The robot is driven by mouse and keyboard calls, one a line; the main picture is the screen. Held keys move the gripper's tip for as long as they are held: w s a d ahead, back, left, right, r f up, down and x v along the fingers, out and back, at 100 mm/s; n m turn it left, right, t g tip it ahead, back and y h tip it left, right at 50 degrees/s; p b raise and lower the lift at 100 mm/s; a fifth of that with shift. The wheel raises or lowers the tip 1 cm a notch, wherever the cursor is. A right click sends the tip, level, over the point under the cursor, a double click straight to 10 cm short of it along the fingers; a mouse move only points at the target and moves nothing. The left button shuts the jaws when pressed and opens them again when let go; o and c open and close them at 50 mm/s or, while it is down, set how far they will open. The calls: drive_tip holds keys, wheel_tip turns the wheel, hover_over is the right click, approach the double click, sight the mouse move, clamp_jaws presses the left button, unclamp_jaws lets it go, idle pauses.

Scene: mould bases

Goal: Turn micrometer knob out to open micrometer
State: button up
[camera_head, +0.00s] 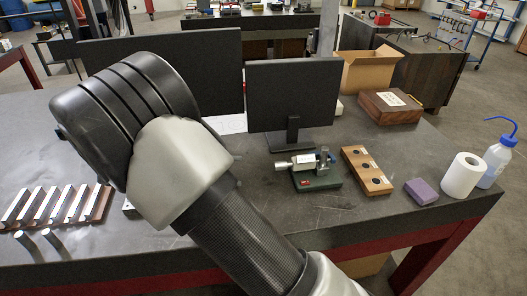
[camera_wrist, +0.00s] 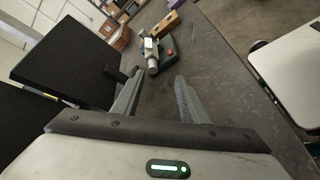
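The micrometer (camera_head: 304,162) sits on a dark green base (camera_head: 318,179) on the grey workbench, in front of the right monitor. Its silvery knob (camera_head: 282,165) points left in the head view. In the wrist view the micrometer (camera_wrist: 151,52) lies beyond my fingertips, with its green base to the right of it. My gripper (camera_wrist: 157,80) is open, with its two fingers apart and nothing between them. It is short of the micrometer and not touching it. In the head view my arm hides part of the bench, and the gripper itself cannot be seen there.
Right of the micrometer are a wooden block with holes (camera_head: 367,171), a purple block (camera_head: 421,191), a white roll (camera_head: 462,176) and a wash bottle (camera_head: 499,160). Two dark monitors (camera_head: 293,95) stand behind. Metal bars (camera_head: 60,205) lie at left. Bench in front of the micrometer is clear.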

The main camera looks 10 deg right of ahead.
drive_tip(key=a+f+n+t, duration=0.1)
drive_tip(key=a+f, duration=0.1)
drive_tip(key=a, duration=0.1)
approach(276, 166)
drive_tip(key=shift+h, duration=0.4)
drive_tip(key=x, duration=0.3)
drive_tip(key=f+x, duration=0.1)
drive_tip(key=x, duration=0.3)
drive_tip(key=p+x, duration=0.1)
drive_tip(key=x, duration=0.2)
drive_tip(key=shift+w+a+f, duration=0.1)
drive_tip(key=shift+w+f, duration=0.15)
drive_tip(key=shift+w, duration=0.15)
clamp_jaws()
